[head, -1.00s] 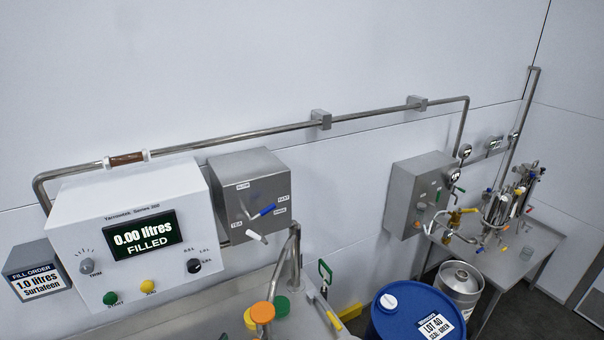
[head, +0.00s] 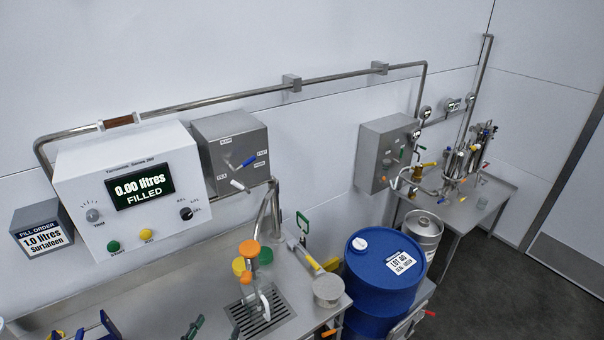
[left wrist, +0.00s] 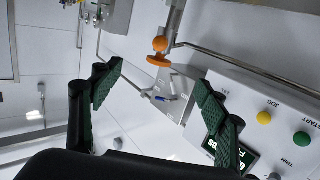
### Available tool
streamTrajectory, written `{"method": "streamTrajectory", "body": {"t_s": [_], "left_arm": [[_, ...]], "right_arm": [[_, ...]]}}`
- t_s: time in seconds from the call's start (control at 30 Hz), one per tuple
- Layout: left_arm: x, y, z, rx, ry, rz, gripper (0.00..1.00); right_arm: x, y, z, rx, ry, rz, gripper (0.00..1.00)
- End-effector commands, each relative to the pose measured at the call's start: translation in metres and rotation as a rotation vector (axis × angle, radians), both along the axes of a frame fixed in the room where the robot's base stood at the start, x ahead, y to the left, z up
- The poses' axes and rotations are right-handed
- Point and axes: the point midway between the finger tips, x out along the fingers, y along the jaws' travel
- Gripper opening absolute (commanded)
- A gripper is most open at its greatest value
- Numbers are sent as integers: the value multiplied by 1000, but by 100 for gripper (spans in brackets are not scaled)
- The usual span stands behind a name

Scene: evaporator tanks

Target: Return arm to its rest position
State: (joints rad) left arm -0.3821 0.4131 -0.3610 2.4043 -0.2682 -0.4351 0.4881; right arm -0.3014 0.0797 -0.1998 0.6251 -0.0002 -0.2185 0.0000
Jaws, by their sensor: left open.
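My left gripper (left wrist: 157,78) is open and empty, its two dark green finger pads spread apart in the left wrist view. In the head view, small dark parts show at the bottom left edge, cut off by the frame; I cannot tell clearly which are the fingers. An orange valve knob (left wrist: 160,44) and the white control panel (left wrist: 262,118) lie beyond the fingers in the wrist view. In the head view the same panel (head: 90,185) reads 0.00 litres, FILLED. My right gripper is not in view.
A steel bench with a drain grate (head: 262,310), an orange-capped spout (head: 249,249) and a round steel pot (head: 328,290) lies below. A blue drum (head: 380,275), a keg (head: 424,232) and a side table stand to the right. Open floor lies at far right.

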Motion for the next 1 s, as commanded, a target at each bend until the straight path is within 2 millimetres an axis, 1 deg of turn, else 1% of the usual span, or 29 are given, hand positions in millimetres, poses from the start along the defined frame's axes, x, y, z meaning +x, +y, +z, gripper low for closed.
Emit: {"method": "streamTrajectory", "body": {"t_s": [0.13, 0.23, 0.37, 0.47, 0.57, 0.6, 0.7, 0.8, 1.0], "left_arm": [[-3, 21, -22, 24, 79, 64, 68], [-8, 37, -43, 47, 156, 113, 68], [-21, 60, -76, 82, 280, 179, 68], [-39, 79, -106, 113, 402, 229, 68], [-66, 98, -139, 143, 549, 272, 68], [-79, 104, -152, 156, 609, 285, 68], [-111, 116, -179, 180, 748, 303, 68], [-140, 122, -199, 198, 868, 306, 68], [-196, 126, -227, 215, 1068, 292, 68]], "right_arm": [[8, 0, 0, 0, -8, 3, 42], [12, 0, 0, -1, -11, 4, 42], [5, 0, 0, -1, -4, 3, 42], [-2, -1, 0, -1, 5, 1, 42], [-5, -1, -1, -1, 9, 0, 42], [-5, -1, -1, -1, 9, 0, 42], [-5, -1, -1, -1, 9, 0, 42], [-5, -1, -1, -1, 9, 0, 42], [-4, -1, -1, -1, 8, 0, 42]]}}
